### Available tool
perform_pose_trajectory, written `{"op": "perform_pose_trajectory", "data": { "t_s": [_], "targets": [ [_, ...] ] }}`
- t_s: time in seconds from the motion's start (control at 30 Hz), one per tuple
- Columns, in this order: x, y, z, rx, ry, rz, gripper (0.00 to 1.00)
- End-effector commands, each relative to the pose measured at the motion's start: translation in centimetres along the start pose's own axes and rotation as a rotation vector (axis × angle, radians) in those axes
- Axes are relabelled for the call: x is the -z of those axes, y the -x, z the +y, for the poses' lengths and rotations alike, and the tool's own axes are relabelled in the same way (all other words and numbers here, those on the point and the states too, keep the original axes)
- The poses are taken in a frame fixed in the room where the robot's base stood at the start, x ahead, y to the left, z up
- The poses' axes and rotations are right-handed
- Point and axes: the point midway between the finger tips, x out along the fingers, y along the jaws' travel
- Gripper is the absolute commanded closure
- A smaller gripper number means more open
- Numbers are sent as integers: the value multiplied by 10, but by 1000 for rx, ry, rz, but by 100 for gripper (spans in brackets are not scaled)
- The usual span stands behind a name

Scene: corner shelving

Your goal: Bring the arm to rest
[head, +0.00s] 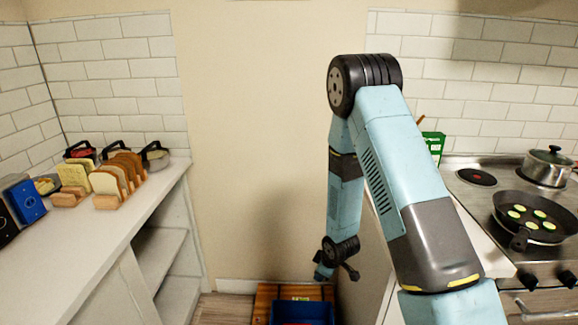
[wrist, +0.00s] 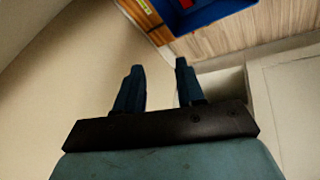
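My gripper (wrist: 158,85) shows in the wrist view with its two dark fingers apart and nothing between them. In the head view my arm rises at the right, bends at a black elbow and hangs down. My gripper (head: 337,278) is at its lower end, small and partly hidden by the wrist, in front of the beige wall. It is above and a little to the right of a blue bin on the floor.
The blue bin (head: 302,313) stands by a wooden crate (head: 262,300). A left counter (head: 130,215) holds bread slices (head: 128,170) and pots. At right, a stove (head: 470,195) holds a pan (head: 535,218) with green slices and a lidded pot (head: 547,167). A green box (head: 434,145) stands behind my arm.

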Motion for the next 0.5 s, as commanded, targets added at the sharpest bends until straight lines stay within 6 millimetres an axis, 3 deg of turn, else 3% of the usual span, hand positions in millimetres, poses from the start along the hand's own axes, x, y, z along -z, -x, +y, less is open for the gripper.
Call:
{"op": "perform_pose_trajectory", "data": {
  "t_s": [0.2,0.5],
  "targets": [
    [14,62,38,-46,-103,-18,62],
    [21,150,73,-95,-253,-39,62]
  ]
}}
